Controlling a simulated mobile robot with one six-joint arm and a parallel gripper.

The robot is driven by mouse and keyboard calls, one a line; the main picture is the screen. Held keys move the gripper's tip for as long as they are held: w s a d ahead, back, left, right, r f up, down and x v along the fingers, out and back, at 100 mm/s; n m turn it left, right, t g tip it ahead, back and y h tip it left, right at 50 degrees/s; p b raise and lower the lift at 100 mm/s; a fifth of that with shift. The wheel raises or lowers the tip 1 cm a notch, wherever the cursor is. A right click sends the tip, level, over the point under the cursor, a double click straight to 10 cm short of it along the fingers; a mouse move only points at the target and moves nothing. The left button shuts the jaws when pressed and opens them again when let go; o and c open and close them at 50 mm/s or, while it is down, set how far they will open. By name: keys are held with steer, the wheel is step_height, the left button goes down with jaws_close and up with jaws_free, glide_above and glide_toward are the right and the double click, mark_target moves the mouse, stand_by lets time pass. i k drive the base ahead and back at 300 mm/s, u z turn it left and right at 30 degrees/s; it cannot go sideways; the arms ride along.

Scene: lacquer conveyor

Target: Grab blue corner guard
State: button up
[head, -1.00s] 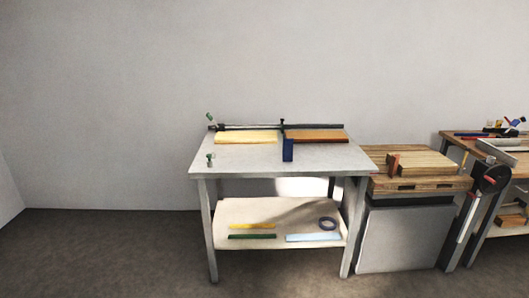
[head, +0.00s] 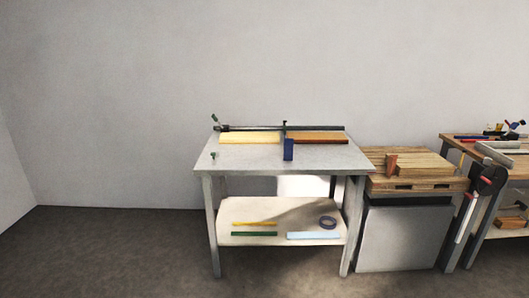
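A dark blue upright piece (head: 288,149), which looks like the blue corner guard, stands on the grey-topped table (head: 240,157). It is just in front of the gap between a pale yellow board (head: 250,138) and an orange-brown board (head: 317,139). Its exact profile is too small to tell. My gripper is not clearly seen in the head view, and nothing is seen touching the blue piece.
A dark rail (head: 260,128) runs along the table's back. A wooden-topped cabinet (head: 409,235) and a second bench stand to the right. Open floor (head: 110,255) lies left.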

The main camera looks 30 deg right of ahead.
mark_target(288, 143)
steer(key=u, duration=0.1)
steer(key=i, duration=1)
steer(key=u, duration=0.1)
steer(key=k, duration=0.95)
steer(key=z, duration=0.2)
steer(key=i, duration=0.7)
steer(key=u, duration=0.05)
